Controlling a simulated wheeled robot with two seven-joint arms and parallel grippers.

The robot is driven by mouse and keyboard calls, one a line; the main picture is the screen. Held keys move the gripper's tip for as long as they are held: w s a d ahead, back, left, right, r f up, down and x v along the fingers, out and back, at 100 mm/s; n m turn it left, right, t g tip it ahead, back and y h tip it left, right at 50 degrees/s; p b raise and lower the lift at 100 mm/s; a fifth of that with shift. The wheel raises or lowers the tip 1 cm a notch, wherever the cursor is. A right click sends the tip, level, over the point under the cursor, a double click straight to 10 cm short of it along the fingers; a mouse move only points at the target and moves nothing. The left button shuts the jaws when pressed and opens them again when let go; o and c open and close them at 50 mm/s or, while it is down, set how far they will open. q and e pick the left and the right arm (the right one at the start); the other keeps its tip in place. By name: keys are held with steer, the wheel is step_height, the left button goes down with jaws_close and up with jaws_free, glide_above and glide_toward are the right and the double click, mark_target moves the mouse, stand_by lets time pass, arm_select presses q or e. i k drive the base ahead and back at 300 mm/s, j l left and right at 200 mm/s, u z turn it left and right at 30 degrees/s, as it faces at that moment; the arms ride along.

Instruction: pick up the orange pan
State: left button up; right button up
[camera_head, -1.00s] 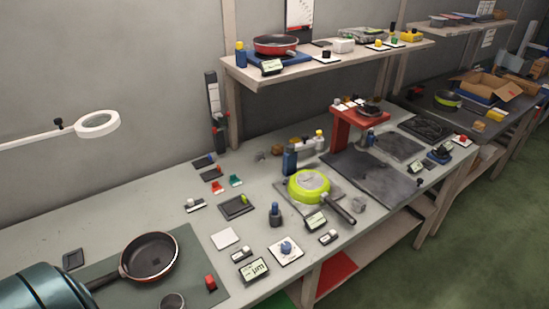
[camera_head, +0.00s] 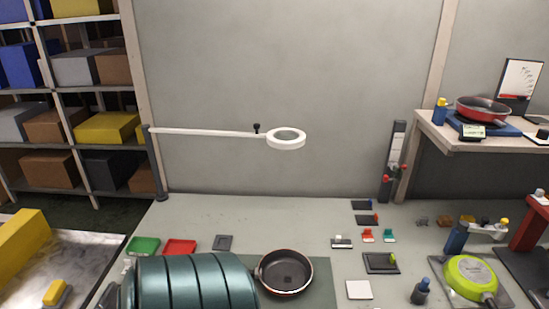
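No pan looks plainly orange. A pan (camera_head: 285,273) with a dark inside and a thin reddish-orange rim lies upright on the workbench, at the bottom centre. A red-orange pan (camera_head: 483,108) sits on a blue base on the shelf at the right. A lime-green pan (camera_head: 470,277) lies upside down on the bench at the lower right. Neither of my grippers is in view.
The teal ribbed cylinder (camera_head: 195,281) fills the lower left foreground. A white ring lamp (camera_head: 287,139) reaches over the bench from the left. Small parts and a blue bottle (camera_head: 421,291) stand right of the dark pan. The bench behind the pan is mostly clear.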

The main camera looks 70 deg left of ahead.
mark_target(284, 272)
steer(key=u, duration=2.05)
